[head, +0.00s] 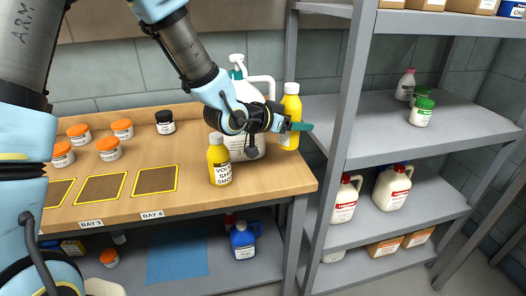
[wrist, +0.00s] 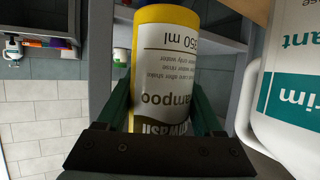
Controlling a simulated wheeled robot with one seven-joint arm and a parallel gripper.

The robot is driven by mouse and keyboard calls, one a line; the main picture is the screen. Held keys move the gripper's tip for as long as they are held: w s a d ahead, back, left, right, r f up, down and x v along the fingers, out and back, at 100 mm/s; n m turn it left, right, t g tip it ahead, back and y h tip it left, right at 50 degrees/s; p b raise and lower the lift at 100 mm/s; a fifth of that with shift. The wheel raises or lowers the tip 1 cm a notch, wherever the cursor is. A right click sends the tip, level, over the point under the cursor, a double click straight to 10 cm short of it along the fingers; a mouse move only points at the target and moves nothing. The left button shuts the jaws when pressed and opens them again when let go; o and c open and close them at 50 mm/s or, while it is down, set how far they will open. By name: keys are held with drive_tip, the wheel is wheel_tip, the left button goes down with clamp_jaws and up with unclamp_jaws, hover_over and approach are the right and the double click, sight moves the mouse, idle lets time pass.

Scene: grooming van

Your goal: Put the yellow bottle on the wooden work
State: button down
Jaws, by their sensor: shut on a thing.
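A yellow bottle (head: 291,106) is between my gripper's green fingers (head: 300,126) at the right end of the wooden worktop (head: 260,180). In the wrist view the bottle (wrist: 165,70) fills the space between the fingers, its label upside down in the picture. My gripper (wrist: 163,125) is shut on it. I cannot tell whether its base touches the worktop. A second, shorter yellow bottle (head: 219,165) with a black-lettered label stands upright on the worktop, in front of my gripper.
A large white pump jug (head: 245,146) stands behind my gripper, close to the held bottle; a white container (wrist: 290,90) is near at right in the wrist view. Orange-lidded jars (head: 108,150) and a black-lidded jar (head: 165,124) are at left. Grey shelving (head: 345,130) adjoins at right.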

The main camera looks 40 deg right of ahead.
drive_tip(key=shift+f+p, duration=1)
drive_tip(key=shift+f, duration=3.2)
drive_tip(key=shift+f, duration=0.1)
drive_tip(key=shift+c, duration=0.2)
unclamp_jaws()
drive_tip(key=shift+r, duration=0.2)
drive_tip(key=b+v, duration=0.3)
drive_tip(key=v, duration=0.9)
drive_tip(key=shift+s, duration=0.1)
